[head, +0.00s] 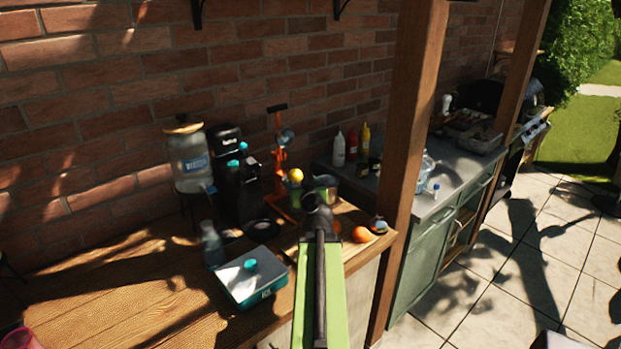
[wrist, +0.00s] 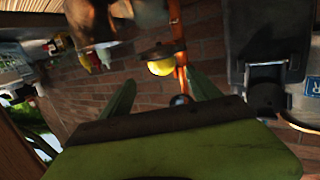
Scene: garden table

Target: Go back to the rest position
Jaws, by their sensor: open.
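My arm, green with a dark bar on top, reaches from the bottom of the head view over the right end of the wooden counter (head: 120,300). Its jaws are hard to make out there. In the wrist view, which looks upside down, my gripper (wrist: 161,92) is open, with its two green fingers apart and nothing held between them. Beyond the fingers stand an orange press (wrist: 178,40) and a yellow fruit (wrist: 160,67). The orange press (head: 278,165) and the yellow fruit (head: 296,175) also show in the head view, behind my arm's end.
A teal box with a light lid (head: 250,275) lies left of my arm, near a clear bottle (head: 211,245). A drink dispenser (head: 188,160) stands at the back. Orange fruit (head: 362,234) lies right of my arm. A wooden post (head: 408,150) rises on the right. The counter's left front is mostly clear.

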